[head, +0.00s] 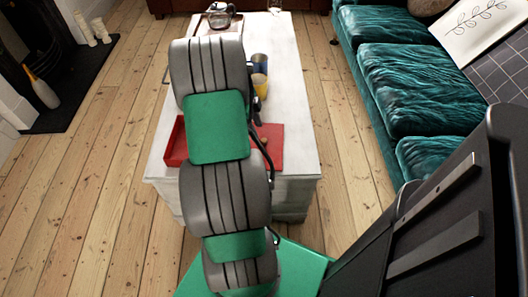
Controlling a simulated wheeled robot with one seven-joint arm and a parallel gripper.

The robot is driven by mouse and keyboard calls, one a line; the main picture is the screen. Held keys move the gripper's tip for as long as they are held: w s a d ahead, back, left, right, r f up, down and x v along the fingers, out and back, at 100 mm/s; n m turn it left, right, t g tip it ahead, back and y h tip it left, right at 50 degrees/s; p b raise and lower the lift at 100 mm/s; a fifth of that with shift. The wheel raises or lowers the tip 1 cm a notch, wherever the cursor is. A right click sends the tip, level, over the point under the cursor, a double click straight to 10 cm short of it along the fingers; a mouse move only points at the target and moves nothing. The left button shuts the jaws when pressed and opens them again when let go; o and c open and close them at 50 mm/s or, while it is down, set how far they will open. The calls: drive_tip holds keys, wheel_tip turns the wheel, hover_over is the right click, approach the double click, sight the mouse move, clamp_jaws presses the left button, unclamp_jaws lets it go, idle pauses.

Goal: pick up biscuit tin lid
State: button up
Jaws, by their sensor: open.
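A red piece with a raised edge (175,146) shows on the white table left of my arm. A flat red piece (272,150) shows to the right of my arm. My arm hides the space between them, so I cannot tell whether they are one object or two, or which is the biscuit tin lid. My arm reaches out over the table, and my gripper is hidden behind its links.
On the white table (298,75) stand a blue cup (260,62) and a yellow cup (261,86), close to my arm. A glass jug (220,14) is at the far end. A teal sofa (395,75) lines the right; floorboards (100,165) are clear at left.

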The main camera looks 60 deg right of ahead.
sight(264, 140)
drive_tip(key=x, duration=0.2)
drive_tip(key=b+x, duration=0.1)
drive_tip(key=x, duration=0.3)
drive_tip(key=shift+s+d+r, duration=0.1)
drive_tip(key=shift+s+d, duration=0.15)
drive_tip(key=shift+s, duration=0.15)
drive_tip(key=shift+c, duration=0.6)
clamp_jaws()
drive_tip(key=shift+r, duration=0.1)
